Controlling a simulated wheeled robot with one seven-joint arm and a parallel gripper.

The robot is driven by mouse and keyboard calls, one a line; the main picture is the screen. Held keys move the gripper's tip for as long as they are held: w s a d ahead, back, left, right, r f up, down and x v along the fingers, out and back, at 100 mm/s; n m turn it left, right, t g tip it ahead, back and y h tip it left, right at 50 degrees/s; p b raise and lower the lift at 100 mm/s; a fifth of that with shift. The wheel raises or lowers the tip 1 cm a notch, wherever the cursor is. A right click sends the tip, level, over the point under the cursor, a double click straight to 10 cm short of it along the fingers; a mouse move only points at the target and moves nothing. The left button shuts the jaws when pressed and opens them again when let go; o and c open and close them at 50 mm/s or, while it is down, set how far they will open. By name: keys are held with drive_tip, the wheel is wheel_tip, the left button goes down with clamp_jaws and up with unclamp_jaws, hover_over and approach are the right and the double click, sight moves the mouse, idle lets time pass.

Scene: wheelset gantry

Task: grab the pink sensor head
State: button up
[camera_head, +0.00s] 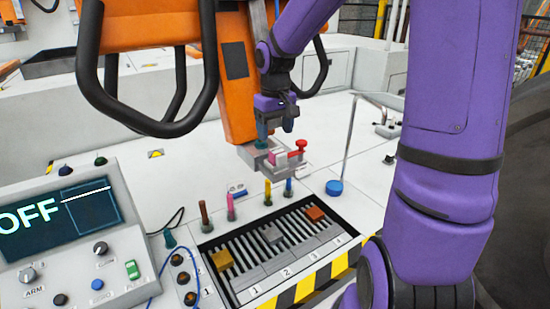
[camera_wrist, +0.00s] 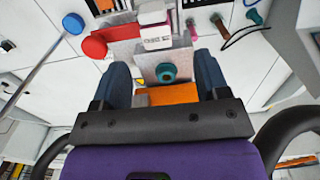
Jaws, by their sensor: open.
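A small pink block (camera_head: 278,157), which looks like the sensor head, sits on a grey bracket (camera_head: 250,153) at the orange arm's lower end, beside a red knob (camera_head: 301,145). In the wrist view the block (camera_wrist: 155,30) looks pale pink with dark print, at the top middle, with the red knob (camera_wrist: 94,47) to its left. My gripper (camera_head: 275,128) is just above the bracket. In the wrist view its two dark fingers (camera_wrist: 163,66) are apart, on either side of a grey plate with a teal round fitting (camera_wrist: 167,72). The pink block is beyond the fingertips, not between them.
A slotted tray (camera_head: 250,272) with coloured blocks lies in front, behind a yellow-black striped edge. Several coloured pegs (camera_head: 230,207) stand behind it. A control panel (camera_head: 80,240) reading OFF is left. Black loop handles (camera_head: 145,125) hang close left of my gripper. A blue-based rod (camera_head: 334,188) stands right.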

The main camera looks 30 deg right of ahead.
sight(277, 150)
drive_tip(key=shift+s+d+f, duration=0.1)
drive_tip(key=shift+f, duration=1.6)
drive_tip(key=shift+d+f, duration=0.1)
drive_tip(key=shift+f, duration=1.55)
drive_tip(key=c, duration=1.1)
